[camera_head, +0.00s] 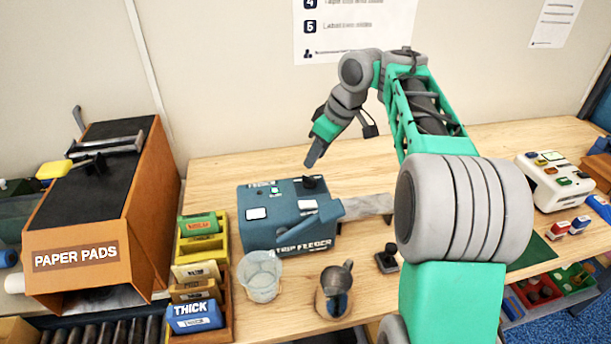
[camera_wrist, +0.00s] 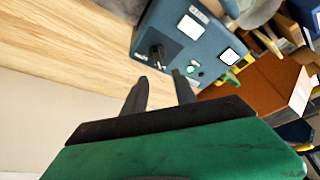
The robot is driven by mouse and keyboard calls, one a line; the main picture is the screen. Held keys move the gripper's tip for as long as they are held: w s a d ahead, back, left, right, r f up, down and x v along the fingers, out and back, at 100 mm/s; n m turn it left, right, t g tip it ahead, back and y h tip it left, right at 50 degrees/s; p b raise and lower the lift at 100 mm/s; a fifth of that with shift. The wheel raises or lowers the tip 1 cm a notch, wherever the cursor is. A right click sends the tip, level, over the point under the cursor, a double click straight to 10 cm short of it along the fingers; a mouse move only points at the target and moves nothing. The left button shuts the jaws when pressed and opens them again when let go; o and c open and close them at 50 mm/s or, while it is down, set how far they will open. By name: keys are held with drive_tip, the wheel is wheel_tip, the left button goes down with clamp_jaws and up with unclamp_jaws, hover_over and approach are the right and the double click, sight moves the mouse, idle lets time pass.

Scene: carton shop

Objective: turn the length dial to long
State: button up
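The blue-grey strip feeder (camera_head: 290,234) stands on the wooden bench, with a black dial (camera_head: 312,183) at its top right corner. I take this as the length dial; its label and pointer setting are too small to read. In the wrist view the dial (camera_wrist: 157,56) sits on the feeder's panel (camera_wrist: 172,38), just beyond my fingertips and roughly between them. My gripper (camera_head: 314,158) is just above and behind the dial, tilted down, apart from it. In the wrist view my gripper (camera_wrist: 160,74) has its two dark fingers spread with nothing between them.
A clear cup (camera_head: 260,276), a metal jug (camera_head: 337,290) and a small black knob (camera_head: 387,259) stand in front of the feeder. The paper pads box (camera_head: 90,235) and several labelled blocks are at left. A white control box (camera_head: 556,182) is at right. The bench behind the feeder is clear.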

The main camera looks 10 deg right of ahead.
sight(306, 175)
drive_tip(key=x, duration=0.7)
drive_tip(key=shift+d+f+b, duration=0.1)
drive_tip(key=shift+f+b, duration=0.1)
drive_tip(key=shift+b, duration=0.2)
clamp_jaws()
